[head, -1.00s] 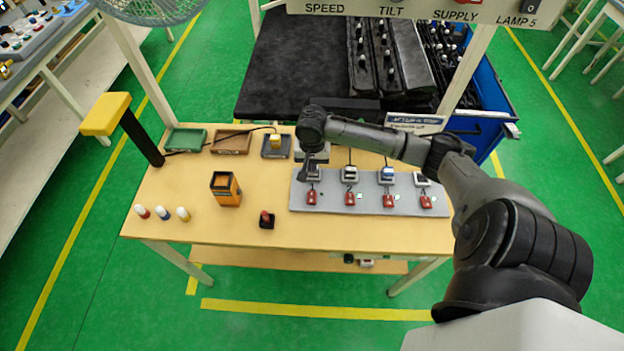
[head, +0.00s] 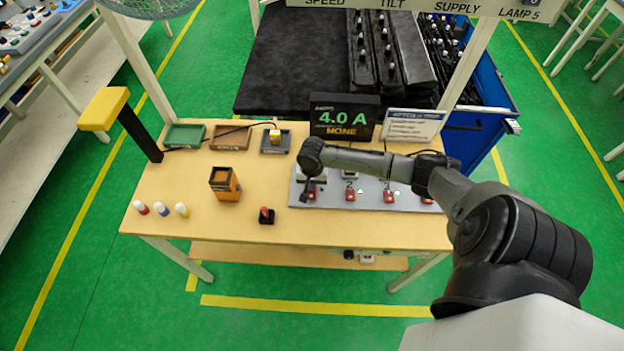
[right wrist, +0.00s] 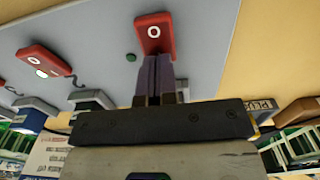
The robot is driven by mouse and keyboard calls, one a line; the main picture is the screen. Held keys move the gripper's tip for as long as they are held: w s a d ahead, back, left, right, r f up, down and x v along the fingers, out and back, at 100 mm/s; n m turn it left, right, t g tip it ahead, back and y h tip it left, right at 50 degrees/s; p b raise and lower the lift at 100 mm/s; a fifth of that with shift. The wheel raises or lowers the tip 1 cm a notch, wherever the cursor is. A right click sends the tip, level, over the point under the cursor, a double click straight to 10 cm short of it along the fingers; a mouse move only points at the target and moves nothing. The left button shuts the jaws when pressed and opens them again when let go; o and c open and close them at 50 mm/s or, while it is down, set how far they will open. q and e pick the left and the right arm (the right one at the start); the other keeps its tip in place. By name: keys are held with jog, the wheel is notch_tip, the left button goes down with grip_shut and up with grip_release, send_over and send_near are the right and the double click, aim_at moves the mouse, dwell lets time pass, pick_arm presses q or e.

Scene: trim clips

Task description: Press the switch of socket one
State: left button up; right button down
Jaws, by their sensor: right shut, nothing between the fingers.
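The switch of socket one is a red block with a white ring mark (right wrist: 153,32). It sits at the left end of the grey panel (head: 297,199), and in the head view my gripper partly covers it. My right gripper (head: 306,194) points down at this switch. In the right wrist view its fingers (right wrist: 156,62) are shut and empty, and the tips overlap the near edge of the red switch. I cannot tell whether they touch it. Other red switches (head: 350,195) (head: 389,196) stand further right on the panel. My left gripper is out of view.
A black display (head: 344,117) reads 4.0 A behind the panel, beside a white sign (head: 412,125). An orange box (head: 224,184), a small red-topped black piece (head: 266,215) and coloured pegs (head: 162,210) stand on the left.

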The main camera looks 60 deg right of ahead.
jog(key=shift+f, duration=0.1)
dwell(0.3)
jog(key=shift+d+f, duration=0.1)
jog(key=shift+f, duration=0.1)
jog(key=shift+r, duration=0.1)
jog(key=shift+r+p, duration=0.7)
jog(key=shift+p, duration=0.5)
